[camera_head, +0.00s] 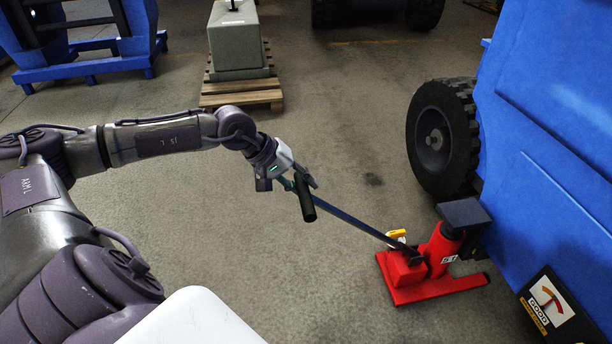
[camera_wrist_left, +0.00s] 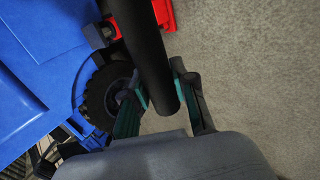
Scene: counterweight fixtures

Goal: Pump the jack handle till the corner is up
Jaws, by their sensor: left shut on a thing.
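A red jack (camera_head: 425,268) stands on the floor beside a blue machine (camera_head: 555,130). The jack's dark top pad (camera_head: 463,213) is under or against the machine's lower edge; I cannot tell whether they touch. The long jack handle (camera_head: 350,222) slants up and left from the jack to a black grip. My left gripper (camera_head: 300,182) is shut on the handle near this grip. In the left wrist view the black handle (camera_wrist_left: 150,60) runs between the fingers (camera_wrist_left: 160,100), and part of the red jack (camera_wrist_left: 160,14) shows at the top. My right gripper is not in view.
The machine's black wheel (camera_head: 441,137) is behind the jack. A gauge plate (camera_head: 548,305) marked GOOD is at the lower right. A grey block (camera_head: 236,40) stands on a wooden pallet (camera_head: 242,93) at the back. The floor around the handle is clear.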

